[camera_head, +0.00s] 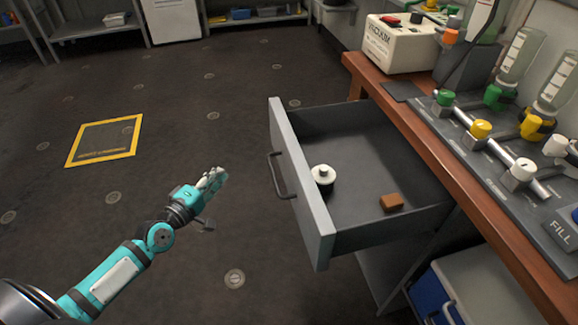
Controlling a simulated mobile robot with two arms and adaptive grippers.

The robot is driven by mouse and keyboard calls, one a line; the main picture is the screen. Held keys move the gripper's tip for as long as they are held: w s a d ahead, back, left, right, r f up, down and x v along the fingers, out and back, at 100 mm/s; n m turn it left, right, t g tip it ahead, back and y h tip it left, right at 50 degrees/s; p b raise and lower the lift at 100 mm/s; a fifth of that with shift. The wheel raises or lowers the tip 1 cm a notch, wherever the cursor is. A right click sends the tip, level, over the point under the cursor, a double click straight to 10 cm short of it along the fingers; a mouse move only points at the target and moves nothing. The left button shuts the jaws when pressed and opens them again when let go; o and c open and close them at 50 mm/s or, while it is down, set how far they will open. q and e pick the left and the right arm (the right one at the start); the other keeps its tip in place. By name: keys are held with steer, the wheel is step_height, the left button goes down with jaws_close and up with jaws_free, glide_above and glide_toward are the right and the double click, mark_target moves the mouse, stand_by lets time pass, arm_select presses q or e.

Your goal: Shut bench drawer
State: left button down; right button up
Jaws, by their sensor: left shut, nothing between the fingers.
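The bench drawer (299,192) is grey and pulled far out from under the wooden-topped bench (440,150). Its front panel faces left and carries a dark bar handle (276,176). Inside the drawer are a white-topped round dark item (323,177) and a small brown block (391,202). My left gripper (217,176) is shut and empty. It is in the open space left of the drawer front, apart from the handle. My right gripper is not in view.
A vacuum unit (396,45) and a panel with green, yellow and white valves (490,135) stand on the bench. A blue and white box (470,290) sits below. A yellow-bordered floor marking (106,140) lies at left. The floor between my arm and the drawer is clear.

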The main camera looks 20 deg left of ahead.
arm_select(q)
step_height(320, 180, up, 4)
steer(key=w+d+t+h, duration=0.1)
steer(key=d, duration=0.2)
steer(key=n, duration=0.1)
glide_toward(273, 131)
steer(key=w+a, duration=0.3)
steer(key=shift+w+d+f+p, duration=0.1)
steer(key=shift+w+d+p, duration=0.35)
steer(key=shift+d, duration=0.45)
steer(key=shift+w+d+p, duration=0.2)
steer(key=shift+w+d, duration=0.35)
steer(key=shift+d, duration=0.4)
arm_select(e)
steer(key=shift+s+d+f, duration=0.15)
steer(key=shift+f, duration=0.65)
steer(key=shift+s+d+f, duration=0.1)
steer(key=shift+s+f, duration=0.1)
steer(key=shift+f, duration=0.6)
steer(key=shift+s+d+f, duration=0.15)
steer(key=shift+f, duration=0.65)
